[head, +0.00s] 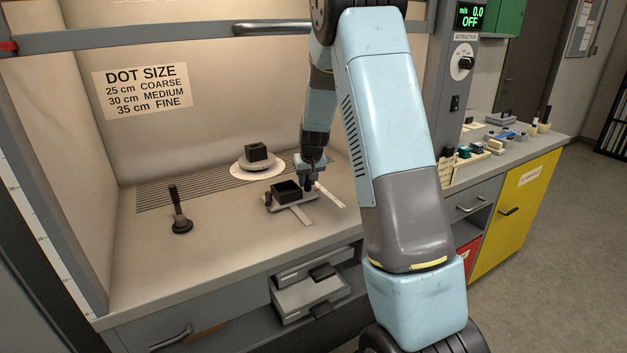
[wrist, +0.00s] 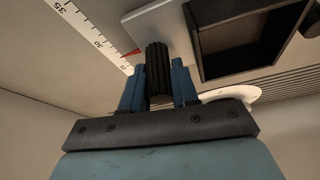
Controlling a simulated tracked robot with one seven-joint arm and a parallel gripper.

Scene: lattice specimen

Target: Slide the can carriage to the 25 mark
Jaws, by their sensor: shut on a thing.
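The can carriage (head: 299,203) is a grey plate bearing a dark open-topped box (head: 285,188), on the bench inside the hood. In the wrist view the plate (wrist: 150,20) and box (wrist: 240,45) show at the top. My gripper (wrist: 158,88) is shut on the carriage's black ribbed knob (wrist: 157,65), its blue fingers on either side. The white scale (wrist: 92,35) runs beside the plate, with 35 at its far upper left. A red pointer (wrist: 131,53) lies over the scale near its lower visible end; its exact reading is unclear. In the head view my gripper (head: 308,185) is at the carriage's right end.
A dark block (head: 257,152) stands on a round white plate (head: 243,168) behind the carriage. A black-handled lever (head: 179,212) stands at the left. A sign (head: 143,90) lists 25 cm coarse, 30 cm medium, 35 cm fine. The bench between lever and carriage is clear.

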